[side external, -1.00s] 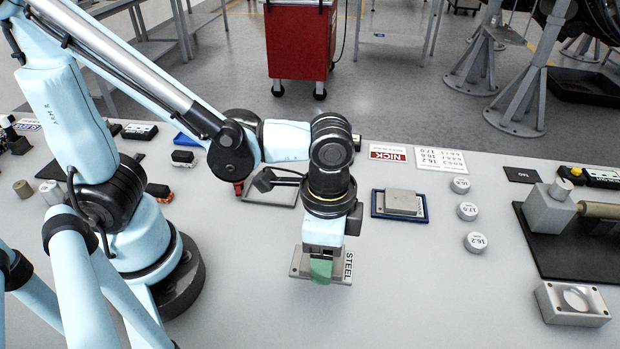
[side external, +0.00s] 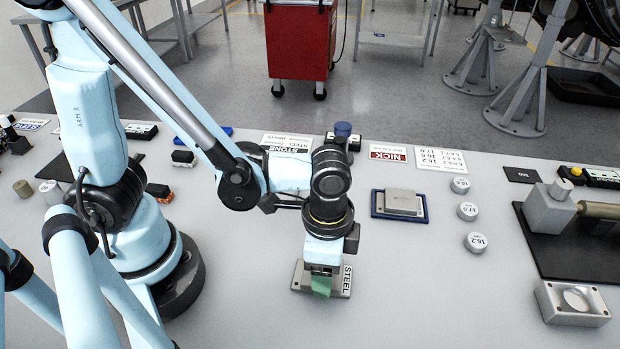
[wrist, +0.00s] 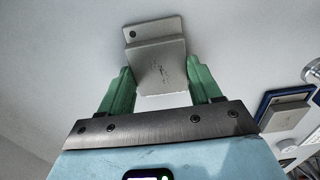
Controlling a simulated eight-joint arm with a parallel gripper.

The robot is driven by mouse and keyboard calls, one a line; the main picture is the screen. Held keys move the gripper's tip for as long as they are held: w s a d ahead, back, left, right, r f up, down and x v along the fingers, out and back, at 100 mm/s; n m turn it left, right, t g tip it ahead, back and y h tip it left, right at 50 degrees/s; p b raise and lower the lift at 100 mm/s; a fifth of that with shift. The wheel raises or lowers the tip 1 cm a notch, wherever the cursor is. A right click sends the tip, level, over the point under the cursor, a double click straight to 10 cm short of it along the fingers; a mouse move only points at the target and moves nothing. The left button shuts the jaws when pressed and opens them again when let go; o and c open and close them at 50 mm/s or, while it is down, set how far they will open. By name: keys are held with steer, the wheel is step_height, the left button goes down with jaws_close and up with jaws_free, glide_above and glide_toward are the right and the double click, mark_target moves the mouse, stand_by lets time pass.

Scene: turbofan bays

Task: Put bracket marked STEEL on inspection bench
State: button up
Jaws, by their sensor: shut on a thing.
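The grey metal bracket (side external: 300,279) carries a white label reading STEEL on its right side in the side external view. My gripper (side external: 321,285) points down and its green fingers are shut on the bracket. In the wrist view, the bracket (wrist: 163,70) sits between the two green fingers (wrist: 160,88), with a holed flange beyond them. The bracket is low over the pale grey bench top (side external: 420,300); I cannot tell whether it touches.
A blue tray (side external: 376,212) with a grey block stands behind and right of my gripper. Three round weights (side external: 468,211) stand farther right. A dark plate with a fixture (side external: 550,208) is at the far right. The bench front around the bracket is clear.

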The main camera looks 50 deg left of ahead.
steer(key=o, duration=1.4)
steer(key=shift+o, duration=0.2)
step_height(320, 180, up, 12)
steer(key=shift+r, duration=0.15)
steer(key=shift+f, duration=6.15)
steer(key=shift+r, duration=0.1)
